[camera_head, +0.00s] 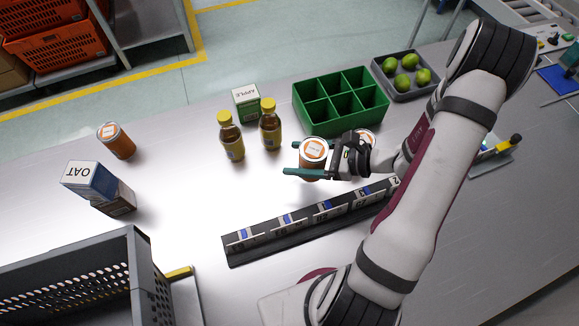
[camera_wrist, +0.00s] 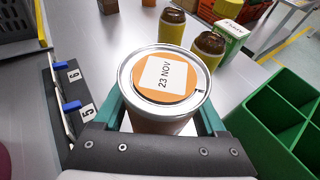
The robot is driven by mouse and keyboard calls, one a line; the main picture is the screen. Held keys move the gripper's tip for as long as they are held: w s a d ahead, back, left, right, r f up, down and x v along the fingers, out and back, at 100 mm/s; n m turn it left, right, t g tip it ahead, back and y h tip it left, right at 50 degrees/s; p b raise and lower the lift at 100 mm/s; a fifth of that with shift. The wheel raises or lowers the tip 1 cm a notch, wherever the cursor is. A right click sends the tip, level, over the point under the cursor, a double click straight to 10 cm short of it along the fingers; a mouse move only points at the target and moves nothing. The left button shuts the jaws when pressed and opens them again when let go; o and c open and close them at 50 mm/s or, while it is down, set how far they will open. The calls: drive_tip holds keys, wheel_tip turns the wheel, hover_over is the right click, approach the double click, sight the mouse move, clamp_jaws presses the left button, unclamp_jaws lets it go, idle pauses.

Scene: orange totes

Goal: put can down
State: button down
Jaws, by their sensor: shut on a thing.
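An orange can with a silver rim and a white lid label (camera_head: 313,150) is between the green fingers of my gripper (camera_head: 306,160). In the wrist view the can (camera_wrist: 165,82) stands upright with its label reading "23 NOV", and the gripper (camera_wrist: 165,125) is shut on its sides. The can's lower part is hidden, so I cannot tell whether it touches the table. Another can (camera_head: 366,138) shows partly behind the gripper. A third orange can (camera_head: 117,142) stands on the table at the left.
A dark numbered rail (camera_head: 240,258) lies in front of the gripper. Two yellow bottles (camera_head: 231,140) and an apple carton (camera_head: 246,101) stand behind left. A green divided box (camera_head: 318,128) and a tray of green fruit (camera_head: 405,94) are behind. An oat carton (camera_head: 90,180) and grey crate (camera_head: 132,262) are left.

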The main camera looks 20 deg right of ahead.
drive_tip(key=x, duration=0.3)
drive_tip(key=shift+f, duration=0.25)
wheel_tip(320, 180, down, 3)
drive_tip(key=shift+a+f, duration=0.1)
drive_tip(key=shift+f, duration=0.05)
drive_tip(key=shift+w+f, duration=0.1)
drive_tip(key=shift+f, duration=0.25)
